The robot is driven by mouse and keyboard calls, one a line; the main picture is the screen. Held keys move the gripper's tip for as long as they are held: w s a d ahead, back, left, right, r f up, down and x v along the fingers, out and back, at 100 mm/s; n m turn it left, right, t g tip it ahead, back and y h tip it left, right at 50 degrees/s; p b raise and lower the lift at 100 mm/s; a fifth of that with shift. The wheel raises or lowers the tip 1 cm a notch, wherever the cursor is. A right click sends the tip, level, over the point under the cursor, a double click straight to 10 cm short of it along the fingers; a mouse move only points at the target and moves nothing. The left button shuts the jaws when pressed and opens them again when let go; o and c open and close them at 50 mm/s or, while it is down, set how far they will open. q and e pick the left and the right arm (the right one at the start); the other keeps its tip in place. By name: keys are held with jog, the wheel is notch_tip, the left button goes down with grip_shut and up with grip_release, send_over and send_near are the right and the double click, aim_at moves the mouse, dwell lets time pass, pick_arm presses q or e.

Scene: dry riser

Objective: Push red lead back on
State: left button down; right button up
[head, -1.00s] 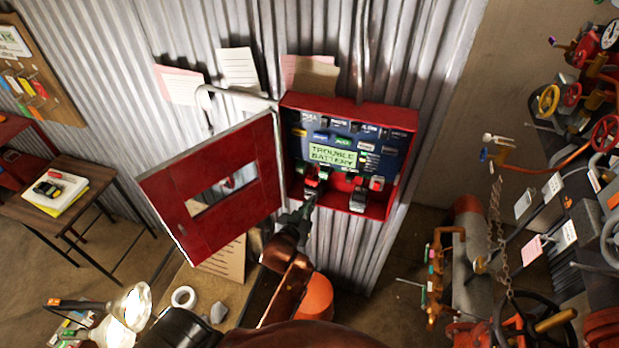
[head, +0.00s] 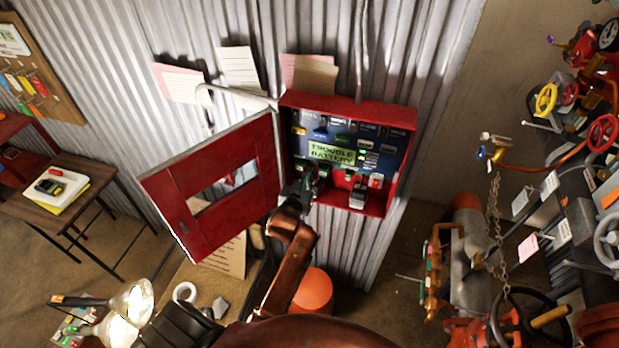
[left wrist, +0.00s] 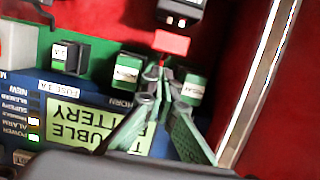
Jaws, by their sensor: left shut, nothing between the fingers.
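The red alarm cabinet (head: 402,117) hangs on the corrugated wall with its door (head: 240,160) swung open to the left. Its display (head: 331,154) reads "TROUBLE BATTERY". My left gripper (head: 308,180) reaches into the cabinet's lower left part and hides what is behind it. In the left wrist view its fingertips (left wrist: 162,76) are shut and empty, just short of the red lead's connector (left wrist: 172,43). A thin red wire runs down from the connector to the fingertips; contact is unclear. The connector sits close to a black battery (left wrist: 185,12); whether they touch is unclear. My right gripper is not in view.
Green terminal blocks (left wrist: 193,88) flank the fingers, and the cabinet's side wall (left wrist: 255,85) is close by. A second dark battery (head: 357,196) stands at lower right in the cabinet. Pipes and valves (head: 468,255) fill the right; an orange bucket (head: 313,290) stands below.

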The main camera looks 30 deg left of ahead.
pick_arm(q)
jog(key=shift+f, duration=0.85)
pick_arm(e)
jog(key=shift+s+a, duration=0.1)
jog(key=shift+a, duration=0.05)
pick_arm(q)
jog(key=shift+s, duration=0.1)
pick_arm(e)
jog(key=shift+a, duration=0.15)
pick_arm(q)
notch_tip(320, 180, down, 3)
jog(key=shift+d+r, duration=0.1)
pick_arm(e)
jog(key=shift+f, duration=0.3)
